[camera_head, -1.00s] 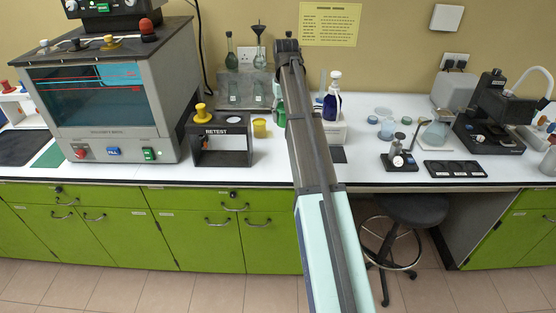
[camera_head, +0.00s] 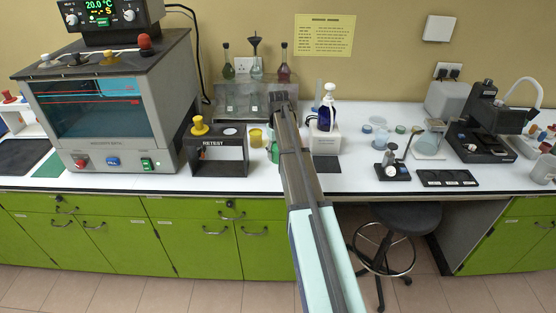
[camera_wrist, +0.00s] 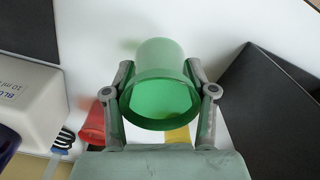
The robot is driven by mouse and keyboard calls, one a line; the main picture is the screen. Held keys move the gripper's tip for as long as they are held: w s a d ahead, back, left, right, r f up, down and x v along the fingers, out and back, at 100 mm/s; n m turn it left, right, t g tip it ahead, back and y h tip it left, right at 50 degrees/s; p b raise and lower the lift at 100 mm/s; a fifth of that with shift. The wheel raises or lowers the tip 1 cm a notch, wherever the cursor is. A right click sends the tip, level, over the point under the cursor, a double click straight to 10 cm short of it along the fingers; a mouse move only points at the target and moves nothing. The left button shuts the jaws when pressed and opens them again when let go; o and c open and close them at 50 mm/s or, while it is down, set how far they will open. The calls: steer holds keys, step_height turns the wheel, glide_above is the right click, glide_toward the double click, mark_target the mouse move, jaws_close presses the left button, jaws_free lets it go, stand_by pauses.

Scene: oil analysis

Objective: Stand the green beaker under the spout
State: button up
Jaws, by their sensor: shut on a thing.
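The green beaker (camera_wrist: 165,85) is between the two fingers of my gripper (camera_wrist: 160,70) in the wrist view, its round rim towards the camera. My gripper is shut on it. In the head view only a green sliver of the beaker (camera_head: 274,152) shows left of my arm, which hides my fingers. A blue bottle with a white pump top (camera_head: 326,108) stands on a white box (camera_head: 325,140). A dark mat (camera_head: 326,163) lies in front of that box. The beaker is left of the box in the head view. I cannot make out a spout clearly.
A black RETEST box (camera_head: 218,152) and a yellow cup (camera_head: 256,137) stand left of my arm. A rack (camera_head: 240,108) with flasks is behind.

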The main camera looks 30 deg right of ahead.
steer(key=shift+f+p, duration=0.5)
steer(key=shift+f, duration=1.9)
steer(key=shift+f, duration=0.2)
steer(key=o, duration=1.1)
steer(key=shift+r, duration=0.1)
step_height(320, 180, up, 11)
steer(key=b, duration=0.2)
steer(key=shift+r+b, duration=0.15)
steer(key=shift+b, duration=0.25)
steer(key=shift+o, duration=0.7)
steer(key=shift+r, duration=0.5)
